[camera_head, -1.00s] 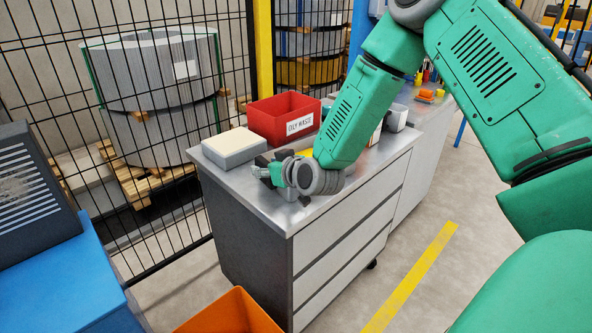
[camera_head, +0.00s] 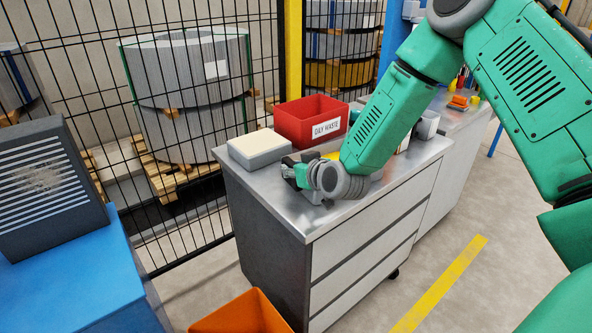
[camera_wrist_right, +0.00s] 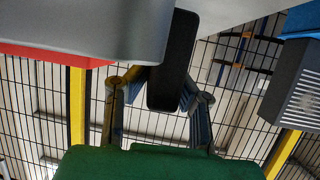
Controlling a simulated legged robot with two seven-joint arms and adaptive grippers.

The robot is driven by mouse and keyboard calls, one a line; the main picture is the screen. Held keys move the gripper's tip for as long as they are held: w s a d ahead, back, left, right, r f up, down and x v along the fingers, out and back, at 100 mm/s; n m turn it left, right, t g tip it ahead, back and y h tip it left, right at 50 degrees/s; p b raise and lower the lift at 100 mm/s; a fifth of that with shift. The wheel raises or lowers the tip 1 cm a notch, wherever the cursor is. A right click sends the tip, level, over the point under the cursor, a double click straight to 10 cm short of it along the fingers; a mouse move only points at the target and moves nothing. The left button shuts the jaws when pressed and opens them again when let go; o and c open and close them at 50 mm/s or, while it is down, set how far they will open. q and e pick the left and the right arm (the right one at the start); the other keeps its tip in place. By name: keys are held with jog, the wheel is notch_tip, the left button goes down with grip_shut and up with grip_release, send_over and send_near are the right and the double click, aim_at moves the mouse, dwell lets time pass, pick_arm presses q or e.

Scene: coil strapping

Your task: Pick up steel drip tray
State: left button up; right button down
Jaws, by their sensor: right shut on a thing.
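My right gripper (camera_head: 300,172) is low over the left part of the steel cabinet top (camera_head: 345,205). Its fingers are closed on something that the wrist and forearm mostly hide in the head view. In the right wrist view the fingers (camera_wrist_right: 160,92) are around a dark narrow piece (camera_wrist_right: 174,62), with a smooth grey metal surface (camera_wrist_right: 90,28) above it. I cannot tell for certain which part of this is the steel drip tray. My left gripper is not in view.
A grey block with a cream top (camera_head: 258,148) and a red labelled bin (camera_head: 311,120) stand close behind the gripper. A black mesh fence (camera_head: 100,130) runs behind the cabinet. An orange bin (camera_head: 241,314) is on the floor in front; a louvred box (camera_head: 45,185) is at left.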

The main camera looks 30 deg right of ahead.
jog(key=shift+w+r, duration=0.1)
jog(key=shift+r, duration=0.2)
jog(key=shift+a+r, duration=0.1)
jog(key=shift+r, duration=0.2)
jog(key=shift+r+p, duration=0.7)
jog(key=shift+r, duration=2.8)
jog(key=shift+a+r, duration=0.2)
jog(key=shift+r, duration=0.3)
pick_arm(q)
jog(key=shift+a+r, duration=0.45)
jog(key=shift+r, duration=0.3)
pick_arm(e)
jog(key=shift+a+r, duration=0.3)
jog(key=shift+r, duration=0.15)
jog(key=shift+d, duration=0.1)
